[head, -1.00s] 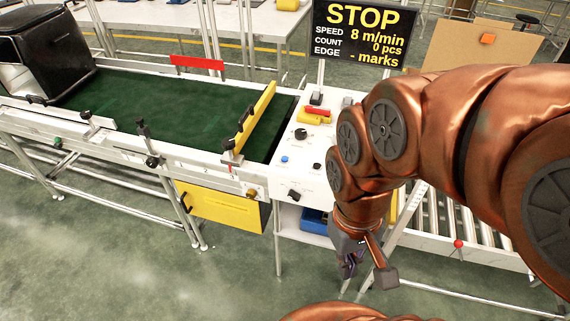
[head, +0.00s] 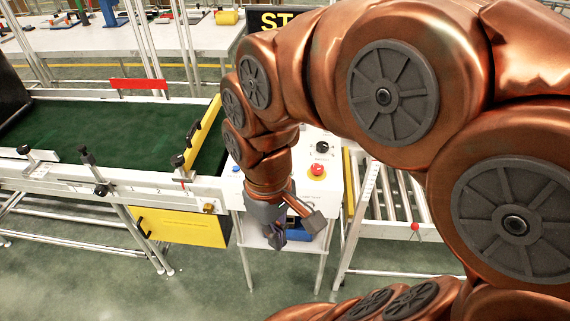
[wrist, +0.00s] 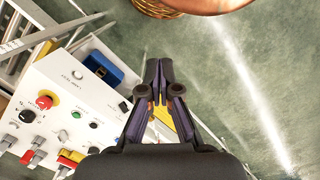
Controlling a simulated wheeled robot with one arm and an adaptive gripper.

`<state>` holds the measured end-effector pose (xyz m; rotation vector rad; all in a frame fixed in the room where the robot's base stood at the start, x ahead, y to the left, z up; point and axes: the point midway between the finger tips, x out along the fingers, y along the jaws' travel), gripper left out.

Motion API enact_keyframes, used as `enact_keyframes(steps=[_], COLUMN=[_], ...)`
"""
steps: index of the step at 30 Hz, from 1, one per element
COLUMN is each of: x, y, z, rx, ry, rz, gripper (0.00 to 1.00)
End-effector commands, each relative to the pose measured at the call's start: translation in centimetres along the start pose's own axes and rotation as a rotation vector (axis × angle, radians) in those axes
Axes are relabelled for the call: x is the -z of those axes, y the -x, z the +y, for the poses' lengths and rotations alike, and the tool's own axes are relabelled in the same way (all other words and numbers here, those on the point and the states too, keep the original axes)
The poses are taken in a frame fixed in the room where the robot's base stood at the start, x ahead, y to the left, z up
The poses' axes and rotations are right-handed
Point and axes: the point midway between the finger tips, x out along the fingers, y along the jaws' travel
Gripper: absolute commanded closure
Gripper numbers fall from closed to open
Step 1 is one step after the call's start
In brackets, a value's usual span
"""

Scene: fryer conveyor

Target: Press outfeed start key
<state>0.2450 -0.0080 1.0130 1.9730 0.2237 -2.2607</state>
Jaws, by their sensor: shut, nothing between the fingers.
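The white control panel shows in the head view (head: 305,150), largely hidden by my arm, and in the wrist view (wrist: 58,82). The labels are too small to read, so I cannot tell which is the outfeed start key. My gripper (wrist: 158,66) is shut and empty, pointing away from the panel's buttons. In the head view my gripper (head: 276,238) hangs in front of the panel's front edge, apart from the keys.
The green conveyor belt (head: 75,125) lies left, with a yellow guide bar (head: 203,130). A yellow box (head: 180,227) hangs below it. A blue bin (head: 300,232) sits under the panel. A roller conveyor (head: 400,195) stands right. Open floor lies in front.

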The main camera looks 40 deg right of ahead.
Motion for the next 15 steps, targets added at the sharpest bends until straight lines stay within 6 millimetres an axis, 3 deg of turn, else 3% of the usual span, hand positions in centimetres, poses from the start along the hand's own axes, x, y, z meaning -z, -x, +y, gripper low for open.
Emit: enact_keyframes(steps=[3,8,15], x=[4.1,8.6,14.9], y=[1.4,3.2,4.7], z=[1.8,4.8,10.9], rx=[-0.003,-0.008,-0.021], ry=[0.124,0.279,0.459], rz=[0.023,0.044,0.076], gripper=[1.0,1.0,1.0])
